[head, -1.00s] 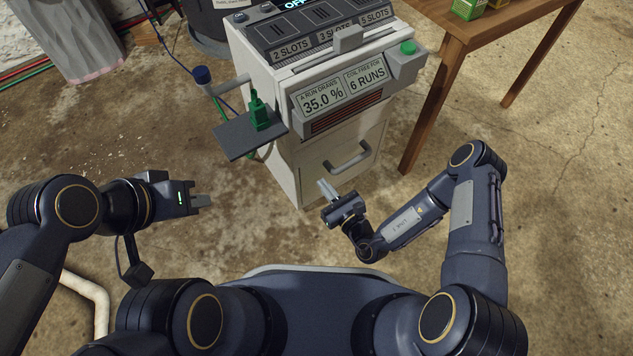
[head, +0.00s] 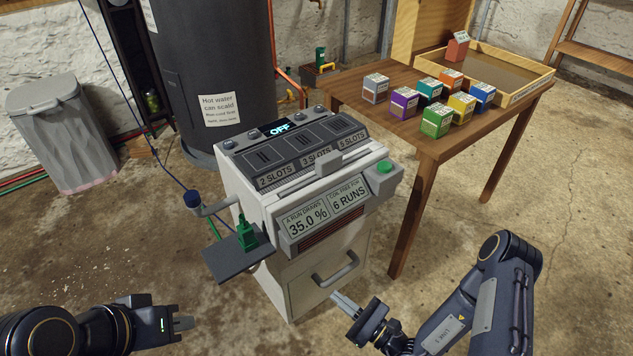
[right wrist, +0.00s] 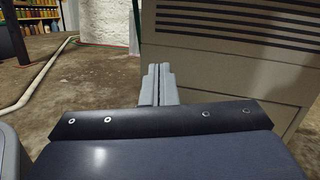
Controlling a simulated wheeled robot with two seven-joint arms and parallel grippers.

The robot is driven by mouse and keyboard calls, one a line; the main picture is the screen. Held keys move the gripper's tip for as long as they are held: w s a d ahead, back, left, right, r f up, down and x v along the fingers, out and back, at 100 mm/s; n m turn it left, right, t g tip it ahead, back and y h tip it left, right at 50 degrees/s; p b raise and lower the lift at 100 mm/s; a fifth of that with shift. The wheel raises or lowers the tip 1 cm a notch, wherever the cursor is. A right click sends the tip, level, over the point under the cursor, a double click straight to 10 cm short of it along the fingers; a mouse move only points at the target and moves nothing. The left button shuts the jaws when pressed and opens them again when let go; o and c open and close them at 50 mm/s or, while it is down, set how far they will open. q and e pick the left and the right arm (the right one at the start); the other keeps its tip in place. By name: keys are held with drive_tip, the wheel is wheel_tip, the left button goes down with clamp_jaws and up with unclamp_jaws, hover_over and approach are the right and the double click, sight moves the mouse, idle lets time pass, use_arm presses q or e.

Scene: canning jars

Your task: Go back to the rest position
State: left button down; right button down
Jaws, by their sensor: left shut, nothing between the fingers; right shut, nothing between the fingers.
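My left gripper (head: 183,323) is shut and empty at the lower left of the head view, over bare floor. My right gripper (head: 345,302) is shut and empty in front of the lower part of the white machine (head: 290,272), just below its grey drawer handle (head: 336,272). I cannot tell whether it touches the front. In the right wrist view its closed fingers (right wrist: 158,85) show against the machine's pale side (right wrist: 225,75). The machine's display reads OFF, and its panels read 35.0 % and 6 RUNS.
A wooden table (head: 412,128) with several coloured boxes and a wooden tray (head: 545,82) stands at the right. A grey shelf (head: 236,262) with a green object juts from the machine's left. A dark water tank (head: 215,60) and a bin (head: 62,135) stand behind.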

drive_tip(key=s+d+r+n+g, duration=0.1)
drive_tip(key=s+r+n+g, duration=0.3)
drive_tip(key=r+n+g, duration=0.5)
drive_tip(key=s+d+r+n+g, duration=0.1)
drive_tip(key=s+r+n+g, duration=0.35)
drive_tip(key=r+n, duration=0.55)
drive_tip(key=s+d+r+n+t+h, duration=0.4)
drive_tip(key=s+d+r+t+h, duration=0.35)
drive_tip(key=d+h, duration=0.45)
wheel_tip(320, 180, up, 34)
drive_tip(key=p, duration=3.4)
drive_tip(key=shift+s+g, duration=0.3)
drive_tip(key=shift+g, duration=0.1)
